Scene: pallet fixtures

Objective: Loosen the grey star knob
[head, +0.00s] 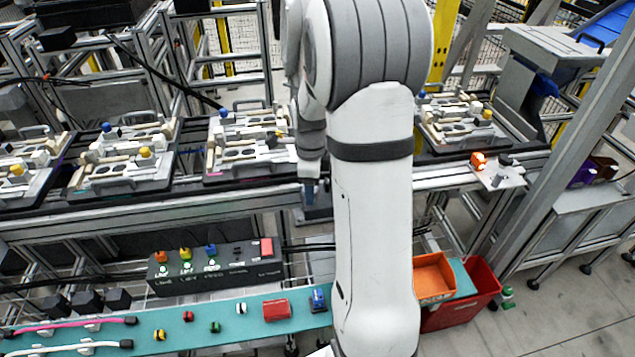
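Pallet fixtures stand in a row on the conveyor, with a cream fixture (240,152) just left of my arm and another fixture (462,122) to its right. Blue knobs and yellow knobs show on them. I cannot make out a grey star knob for certain; it may be too small or hidden behind my arm. My wrist hangs down at the left of my big arm link. My gripper (311,192) is at its lower end, over the conveyor's front edge, right of the near cream fixture. Its fingers are too small to tell open from shut.
A black box with lit buttons (215,266) sits below the conveyor. A teal shelf (110,341) carries small coloured parts. An orange bin (433,278) and a red bin (477,290) stand at right. A lit orange lamp (478,161) is at the conveyor's right end.

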